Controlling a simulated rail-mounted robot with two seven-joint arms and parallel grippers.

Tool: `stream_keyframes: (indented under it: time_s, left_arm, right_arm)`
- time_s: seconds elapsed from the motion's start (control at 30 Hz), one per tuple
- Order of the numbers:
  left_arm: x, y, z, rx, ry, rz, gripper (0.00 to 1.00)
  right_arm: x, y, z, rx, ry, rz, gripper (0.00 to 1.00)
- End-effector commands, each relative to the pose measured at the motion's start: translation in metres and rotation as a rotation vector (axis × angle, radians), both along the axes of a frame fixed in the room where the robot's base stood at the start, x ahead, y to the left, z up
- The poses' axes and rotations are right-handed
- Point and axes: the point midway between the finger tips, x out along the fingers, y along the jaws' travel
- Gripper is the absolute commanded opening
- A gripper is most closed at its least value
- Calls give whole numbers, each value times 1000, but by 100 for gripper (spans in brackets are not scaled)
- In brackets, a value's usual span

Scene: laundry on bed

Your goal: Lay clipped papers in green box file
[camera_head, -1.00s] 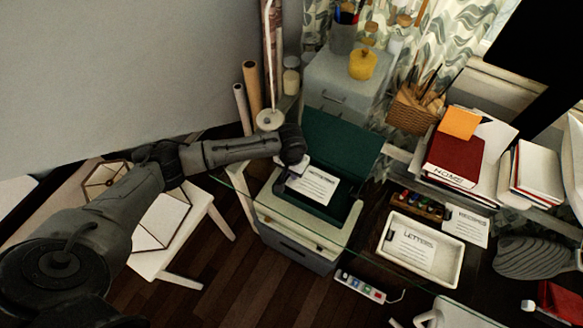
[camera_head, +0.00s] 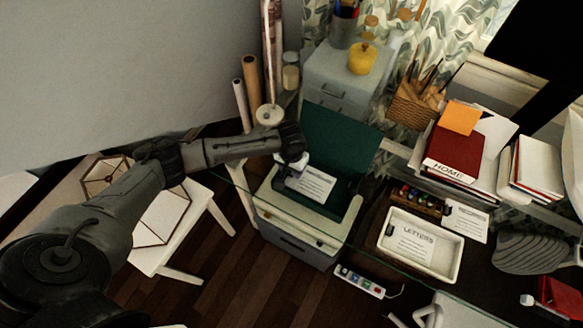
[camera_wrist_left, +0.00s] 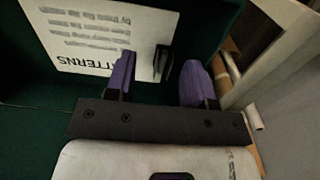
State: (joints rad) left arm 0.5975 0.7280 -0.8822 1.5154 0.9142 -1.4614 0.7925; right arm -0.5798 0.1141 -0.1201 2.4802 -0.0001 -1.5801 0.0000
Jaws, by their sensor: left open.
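The green box file (camera_head: 340,146) stands open on a white-topped grey cabinet, its lid raised at the back. The clipped papers (camera_head: 312,185), white with printed lines, are inside the box at its left part. In the left wrist view the papers (camera_wrist_left: 105,32) show the word "PATTERNS" and a black clip (camera_wrist_left: 163,63) at their edge. My left gripper (camera_head: 295,165) is over the left side of the box. In the wrist view its two purple-padded fingers (camera_wrist_left: 158,82) are apart, with the clip in the gap between them as seen from there. My right gripper is not in view.
A glass edge (camera_head: 300,222) crosses in front of the box. A white tray (camera_head: 388,243) marked "LETTERS" stands to the right. Rolled tubes (camera_head: 252,82) stand behind the arm, beside the wall. A grey drawer unit (camera_head: 342,78) is behind the lid.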

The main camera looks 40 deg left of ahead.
Motion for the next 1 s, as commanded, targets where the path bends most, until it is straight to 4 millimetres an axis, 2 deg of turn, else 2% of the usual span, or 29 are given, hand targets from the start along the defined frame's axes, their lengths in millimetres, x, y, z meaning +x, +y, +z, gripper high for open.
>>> stream_keyframes:
  time_s: [0.13,0.27,0.7,1.0]
  left_arm:
    - [0,1,4,2,0,1,50]
    - [0,1,19,0,-2,0,50]
    - [0,1,102,0,-3,-1,50]
    - [0,1,133,0,0,0,50]
  right_arm:
    - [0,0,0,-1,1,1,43]
    - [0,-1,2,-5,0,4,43]
    - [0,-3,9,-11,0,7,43]
    - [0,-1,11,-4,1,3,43]
